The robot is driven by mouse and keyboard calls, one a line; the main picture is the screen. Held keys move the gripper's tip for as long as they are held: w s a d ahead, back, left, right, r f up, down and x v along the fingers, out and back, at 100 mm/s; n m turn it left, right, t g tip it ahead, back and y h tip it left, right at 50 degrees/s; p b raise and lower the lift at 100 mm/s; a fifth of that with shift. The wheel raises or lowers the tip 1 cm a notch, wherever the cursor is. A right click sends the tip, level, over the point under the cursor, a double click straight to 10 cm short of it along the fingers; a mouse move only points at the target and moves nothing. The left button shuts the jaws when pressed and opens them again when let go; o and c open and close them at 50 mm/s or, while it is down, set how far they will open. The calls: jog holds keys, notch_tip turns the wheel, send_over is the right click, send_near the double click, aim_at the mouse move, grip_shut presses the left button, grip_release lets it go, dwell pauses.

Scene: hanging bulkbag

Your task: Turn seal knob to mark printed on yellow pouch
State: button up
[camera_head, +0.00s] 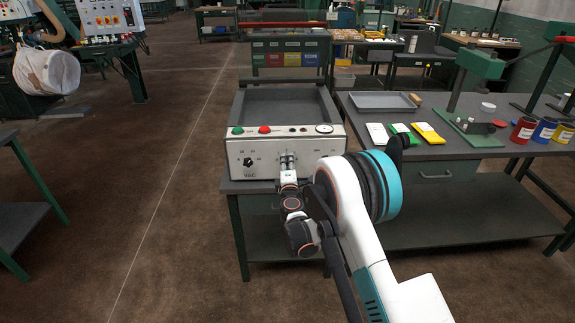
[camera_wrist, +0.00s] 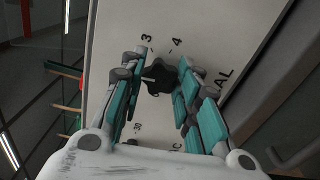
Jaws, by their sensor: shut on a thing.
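My gripper (camera_head: 287,160) is at the front panel of the vacuum sealer (camera_head: 308,175). In the wrist view my gripper (camera_wrist: 161,66) has its fingers shut on the black seal knob (camera_wrist: 158,77), one on each side. The numbers 3 and 4 are printed on the panel beyond the knob, and letters ending in "AL" show to its right. Which number the knob points at is hard to tell. In the head view the gripper hides this knob. The yellow pouch (camera_head: 427,132) lies flat on the bench right of the sealer; its printed mark is too small to read.
The black VAC knob (camera_head: 248,162) is left of my gripper. Green and red buttons and a round gauge (camera_head: 324,129) sit above. A green pouch (camera_head: 402,134), a white pouch (camera_head: 377,133), a grey tray (camera_head: 383,102) and several cans share the right bench (camera_head: 440,155).

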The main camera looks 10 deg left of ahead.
jog(key=shift+d+f+m, duration=0.1)
jog(key=shift+m, duration=0.5)
jog(key=o, duration=1.1)
jog(key=shift+c, duration=0.2)
jog(key=shift+s, duration=0.15)
jog(key=v, duration=1.1)
jog(key=shift+s, duration=0.35)
